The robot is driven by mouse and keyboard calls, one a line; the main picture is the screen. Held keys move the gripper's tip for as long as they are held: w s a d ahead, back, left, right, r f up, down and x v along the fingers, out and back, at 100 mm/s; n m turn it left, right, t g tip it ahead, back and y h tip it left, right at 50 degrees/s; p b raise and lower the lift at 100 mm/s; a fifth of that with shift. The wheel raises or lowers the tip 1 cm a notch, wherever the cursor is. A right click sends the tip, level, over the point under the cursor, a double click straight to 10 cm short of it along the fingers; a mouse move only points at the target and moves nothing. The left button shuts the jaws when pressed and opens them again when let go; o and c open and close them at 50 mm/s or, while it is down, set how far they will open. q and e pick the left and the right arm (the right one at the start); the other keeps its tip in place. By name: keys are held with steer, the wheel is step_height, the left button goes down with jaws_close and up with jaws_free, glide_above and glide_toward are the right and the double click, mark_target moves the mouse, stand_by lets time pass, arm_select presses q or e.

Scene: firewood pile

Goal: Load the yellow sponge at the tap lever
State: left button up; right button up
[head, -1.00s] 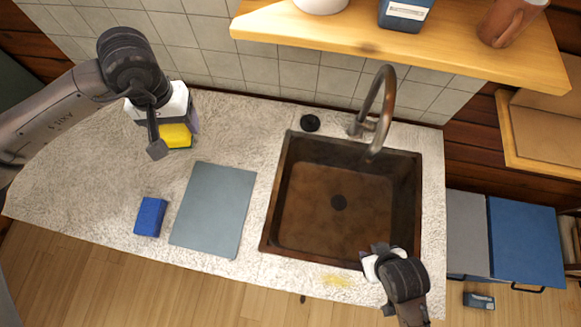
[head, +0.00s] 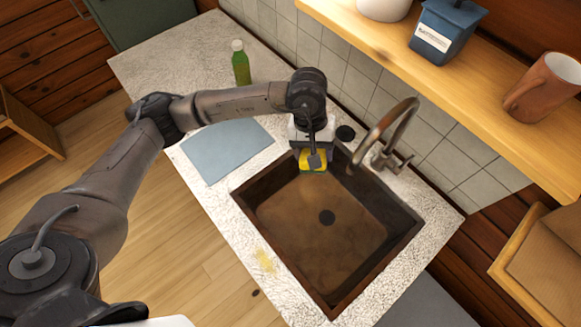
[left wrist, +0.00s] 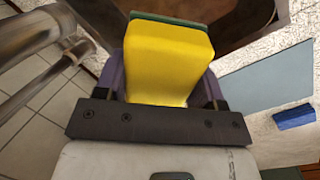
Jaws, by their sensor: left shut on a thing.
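The yellow sponge (head: 313,168), with a green scouring face, is in my left gripper (head: 315,156) over the sink's back-left corner. In the left wrist view the sponge (left wrist: 168,62) sits between the two purple-grey fingers, its green side at the far end. The curved metal tap (head: 385,130) rises to the right of the gripper, apart from it. Its small lever (head: 403,163) sticks out at the right of the base. The tap also shows at the left of the left wrist view (left wrist: 35,35). My right gripper is not in view.
The brown sink (head: 325,240) is empty. A yellow stain (head: 265,262) marks the counter in front. A grey-blue board (head: 228,150) and a green bottle (head: 241,64) are left. A blue block (left wrist: 295,117) lies beyond the board. A wooden shelf (head: 440,85) overhangs the tap.

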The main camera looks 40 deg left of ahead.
arm_select(q)
steer(key=s+a+f+n+t+h+b, duration=0.1)
steer(key=s+a+f+n+t+h, duration=0.15)
steer(key=a+f+n, duration=0.5)
steer(key=w+d+f, duration=0.2)
steer(key=d, duration=0.5)
steer(key=w+d+f+b, duration=0.1)
steer(key=w+d+f, duration=0.2)
steer(key=d, duration=0.3)
steer(key=shift+w+d+f, duration=0.15)
steer(key=shift+w+d, duration=0.05)
steer(key=shift+d, duration=0.15)
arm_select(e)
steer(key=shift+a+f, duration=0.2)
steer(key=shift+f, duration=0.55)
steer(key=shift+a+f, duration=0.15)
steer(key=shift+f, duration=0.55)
arm_select(q)
steer(key=shift+t+b, duration=0.25)
steer(key=shift+b, duration=0.05)
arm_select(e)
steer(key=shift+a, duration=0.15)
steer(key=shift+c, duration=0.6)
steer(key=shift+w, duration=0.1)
